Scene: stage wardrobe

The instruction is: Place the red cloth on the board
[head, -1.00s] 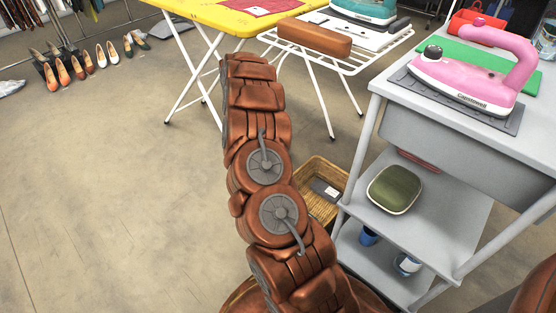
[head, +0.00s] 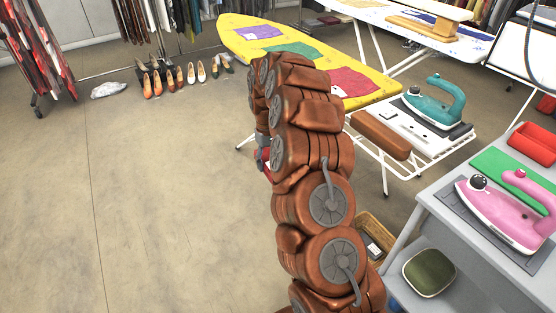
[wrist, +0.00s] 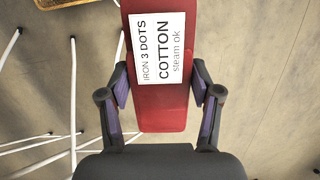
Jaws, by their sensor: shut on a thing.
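My gripper (wrist: 160,82) is shut on a red cloth (wrist: 160,118), a flat, stiff-looking strip, held from both sides in the wrist view. Its white label (wrist: 158,50) reads "IRON 3 DOTS COTTON steam ok". Bare floor and white legs show beneath it. In the head view the cloth (head: 263,160) is mostly hidden by my arm. The yellow ironing board (head: 245,33) stands beyond my arm, its near part partly covered by it. On the board lie a purple patch (head: 259,33), a green patch (head: 293,49) and a red patch (head: 350,82).
A teal iron (head: 436,100) and brown block (head: 381,135) sit on the rack at the board's near end. A grey cart with a pink iron (head: 500,207) stands right, a wicker basket (head: 372,229) beside it. Shoes line the back. Floor at left is clear.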

